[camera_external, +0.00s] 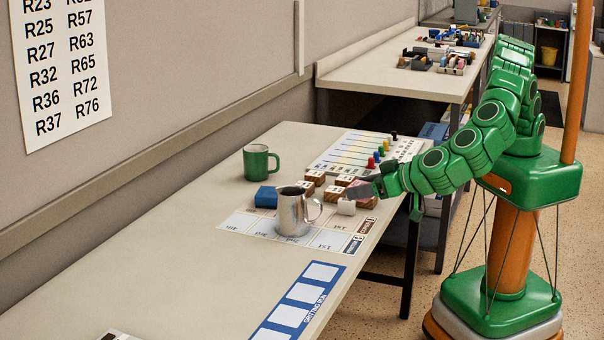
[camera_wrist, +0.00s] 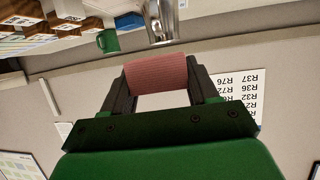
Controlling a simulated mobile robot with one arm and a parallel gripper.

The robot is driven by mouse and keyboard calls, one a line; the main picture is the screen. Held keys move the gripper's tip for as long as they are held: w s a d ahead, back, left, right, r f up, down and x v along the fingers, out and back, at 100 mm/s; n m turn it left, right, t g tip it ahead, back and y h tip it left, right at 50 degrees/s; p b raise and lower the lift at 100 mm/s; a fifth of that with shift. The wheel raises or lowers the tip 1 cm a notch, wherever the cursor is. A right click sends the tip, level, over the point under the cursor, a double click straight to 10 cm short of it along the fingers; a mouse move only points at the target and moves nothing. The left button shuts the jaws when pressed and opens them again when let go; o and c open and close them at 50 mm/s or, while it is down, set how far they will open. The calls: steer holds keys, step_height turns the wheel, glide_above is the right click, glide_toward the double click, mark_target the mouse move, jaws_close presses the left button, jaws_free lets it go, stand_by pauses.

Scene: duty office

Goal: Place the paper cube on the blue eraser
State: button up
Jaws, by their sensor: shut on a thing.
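My gripper (camera_external: 366,190) is over the table, to the right of the metal pitcher. In the wrist view my gripper (camera_wrist: 163,88) is shut on a pinkish-red block with fine lines like stacked paper, which I take as the paper cube (camera_wrist: 162,72). In the external view the paper cube (camera_external: 358,191) shows as a small pink patch at the fingertips, partly hidden by them. The blue eraser (camera_external: 266,197) is a blue block lying on the table at the left, behind the pitcher and in front of the green mug. Nothing is seen on top of it.
The metal pitcher (camera_external: 292,214) stands between my gripper and the eraser's near side. A green mug (camera_external: 256,163) stands behind the eraser. Several wooden blocks (camera_external: 333,194) and a small white block (camera_external: 346,207) lie below and beside my gripper.

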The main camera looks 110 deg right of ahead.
steer(key=shift+w+d+r, duration=0.15)
steer(key=shift+d+r, duration=0.05)
steer(key=shift+d, duration=0.4)
steer(key=s+d+r+n+t+y, duration=0.1)
steer(key=d+r, duration=0.1)
steer(key=d, duration=1.2)
steer(key=s+d+r, duration=0.1)
steer(key=d+r, duration=0.1)
steer(key=d, duration=1.3)
glide_above(271, 191)
steer(key=s, duration=0.2)
steer(key=f, duration=0.7)
steer(key=shift+s+a+f, duration=0.15)
steer(key=shift+a+f, duration=0.1)
steer(key=shift+a, duration=0.05)
steer(key=shift+w+d+f, duration=0.15)
steer(key=shift+w+f, duration=1.1)
steer(key=shift+f, duration=1.7)
steer(key=o, duration=1.1)
steer(key=shift+f, duration=0.1)
steer(key=shift+c, duration=0.2)
